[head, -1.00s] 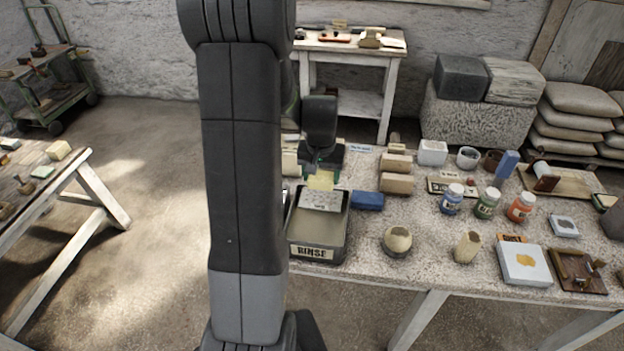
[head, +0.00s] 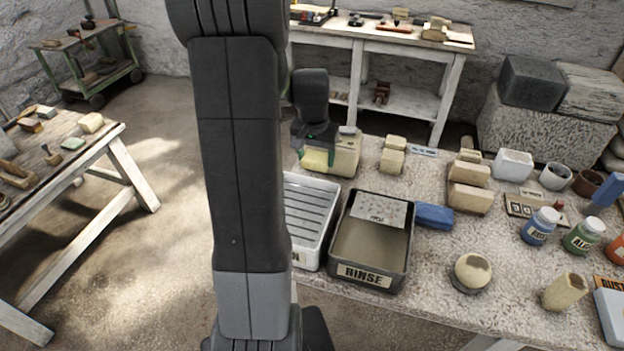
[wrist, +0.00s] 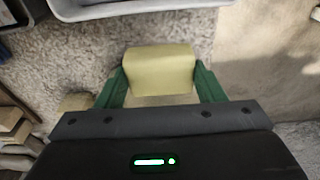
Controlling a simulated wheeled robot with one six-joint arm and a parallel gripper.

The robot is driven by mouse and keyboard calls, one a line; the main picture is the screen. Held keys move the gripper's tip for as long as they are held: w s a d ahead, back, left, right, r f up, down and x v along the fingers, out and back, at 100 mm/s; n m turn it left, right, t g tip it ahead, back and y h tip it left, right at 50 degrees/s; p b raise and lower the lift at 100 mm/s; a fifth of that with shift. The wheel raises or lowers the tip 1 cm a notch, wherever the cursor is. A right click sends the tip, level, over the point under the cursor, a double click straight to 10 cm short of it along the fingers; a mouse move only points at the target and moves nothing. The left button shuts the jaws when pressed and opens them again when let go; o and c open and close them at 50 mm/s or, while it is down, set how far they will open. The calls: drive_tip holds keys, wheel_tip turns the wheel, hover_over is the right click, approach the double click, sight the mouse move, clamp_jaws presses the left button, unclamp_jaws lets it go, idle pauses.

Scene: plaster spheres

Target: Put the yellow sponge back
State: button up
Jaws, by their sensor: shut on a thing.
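The yellow sponge (wrist: 160,70) is a pale yellow block between the two green fingers of my gripper (wrist: 160,90) in the wrist view. The fingers press on its left and right sides. In the head view my gripper (head: 317,156) is behind the tubs, and the yellow sponge (head: 314,160) shows at its lower end. A beige block (head: 345,153) stands just to the right of it. In the wrist view the speckled tabletop lies under the sponge, with the table edge to the right. I cannot tell whether the sponge touches the table.
A black RINSE tub (head: 400,270) with a grey plate across its far end stands in front. A white ribbed tray (head: 312,203) is left of it, partly behind my arm. A blue block (head: 434,215) and beige blocks (head: 470,185) lie to the right.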

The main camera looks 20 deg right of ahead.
sight(315, 159)
drive_tip(key=shift+f, duration=3.6)
drive_tip(key=shift+f, duration=0.2)
drive_tip(key=o, duration=0.9)
drive_tip(key=shift+r, duration=0.1)
drive_tip(key=r, duration=0.4)
drive_tip(key=s+r, duration=0.1)
drive_tip(key=r, duration=0.3)
drive_tip(key=a+r, duration=0.1)
drive_tip(key=r, duration=0.3)
drive_tip(key=shift+s, duration=0.25)
